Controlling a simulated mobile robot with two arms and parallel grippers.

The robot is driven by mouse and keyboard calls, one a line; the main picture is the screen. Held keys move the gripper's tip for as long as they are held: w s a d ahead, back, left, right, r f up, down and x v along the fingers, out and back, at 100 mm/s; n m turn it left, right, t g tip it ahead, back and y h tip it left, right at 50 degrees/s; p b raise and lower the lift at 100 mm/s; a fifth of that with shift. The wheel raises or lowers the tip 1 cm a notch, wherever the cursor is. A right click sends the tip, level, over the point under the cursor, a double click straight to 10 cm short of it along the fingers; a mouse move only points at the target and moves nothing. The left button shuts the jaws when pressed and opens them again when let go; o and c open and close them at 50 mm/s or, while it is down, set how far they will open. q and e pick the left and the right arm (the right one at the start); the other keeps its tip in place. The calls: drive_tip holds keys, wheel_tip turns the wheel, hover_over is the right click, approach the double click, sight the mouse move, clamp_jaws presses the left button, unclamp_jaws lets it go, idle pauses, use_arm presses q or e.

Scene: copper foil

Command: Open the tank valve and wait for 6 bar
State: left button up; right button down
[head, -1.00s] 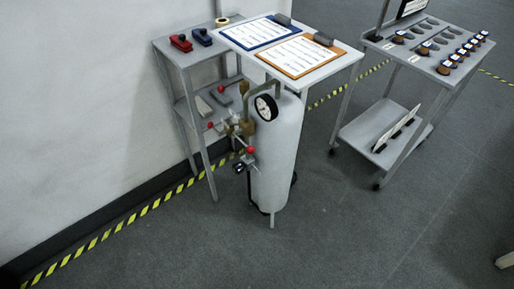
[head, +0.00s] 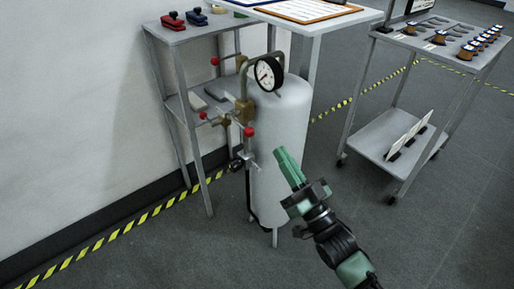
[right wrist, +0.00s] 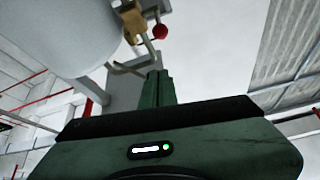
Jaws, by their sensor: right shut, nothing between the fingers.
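The white tank (head: 283,135) stands upright on the floor in the head view; part of it also shows in the right wrist view (right wrist: 60,35). A round gauge (head: 269,75) sits at its top; its reading is too small to tell. A red knob (right wrist: 160,31) shows in the right wrist view beyond my fingers. My left gripper is not in view.
A grey shelf table (head: 180,36) with red and blue staplers stands behind left against the wall. A table with clipboards (head: 310,8) is behind the tank. A grey cart (head: 375,140) stands at the right. Floor in front is clear.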

sight(240, 125)
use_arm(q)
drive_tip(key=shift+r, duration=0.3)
use_arm(e)
drive_tip(key=shift+s+a+r+y, duration=0.15)
drive_tip(key=shift+s+r+y, duration=0.15)
drive_tip(key=shift+r, duration=0.35)
drive_tip(key=shift+w, duration=0.1)
